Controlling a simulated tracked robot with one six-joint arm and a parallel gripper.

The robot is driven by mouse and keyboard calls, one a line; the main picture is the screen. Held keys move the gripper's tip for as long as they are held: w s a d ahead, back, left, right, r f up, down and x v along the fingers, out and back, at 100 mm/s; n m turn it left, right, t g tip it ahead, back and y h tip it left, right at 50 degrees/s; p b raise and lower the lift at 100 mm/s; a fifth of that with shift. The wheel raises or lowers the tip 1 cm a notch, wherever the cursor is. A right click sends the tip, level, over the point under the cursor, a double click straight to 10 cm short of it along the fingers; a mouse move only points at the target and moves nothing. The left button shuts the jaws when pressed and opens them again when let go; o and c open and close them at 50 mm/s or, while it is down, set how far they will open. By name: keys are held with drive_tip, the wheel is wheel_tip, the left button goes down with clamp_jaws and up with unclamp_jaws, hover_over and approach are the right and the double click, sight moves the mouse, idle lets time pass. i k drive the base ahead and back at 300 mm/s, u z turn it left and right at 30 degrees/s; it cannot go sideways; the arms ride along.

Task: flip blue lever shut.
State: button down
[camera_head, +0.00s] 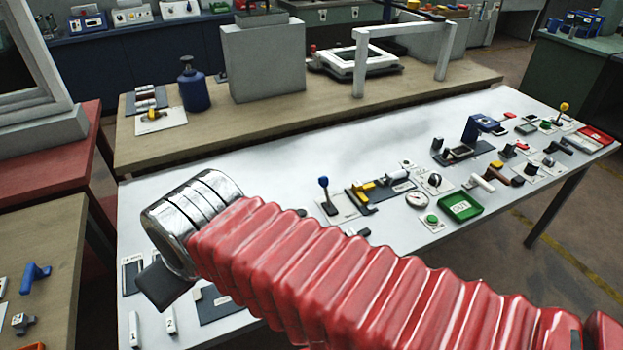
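Several blue parts could be the blue lever, and I cannot tell which one it is. A lever with a blue ball knob (323,182) stands upright on a small plate on the white table, just behind my arm. A blue handle-shaped piece (34,277) sits on the wooden table at the far left. A larger blue hinged piece (482,125) stands on a dark plate at the right of the white table. My gripper (163,286) shows only as a dark block under the chrome wrist, over the table's left part. Its fingertips are hidden.
My red arm crosses the front of the white table (270,165) and hides part of it. A green tray (460,207), a yellow-handled latch (364,189) and several small switches lie right of the blue-knobbed lever. The table's back middle is clear.

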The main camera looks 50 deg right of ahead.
sight(323, 181)
drive_tip(key=u, duration=0.75)
drive_tip(key=k, duration=1.05)
drive_tip(key=z, duration=1.15)
drive_tip(key=i, duration=1)
drive_tip(key=z, duration=0.05)
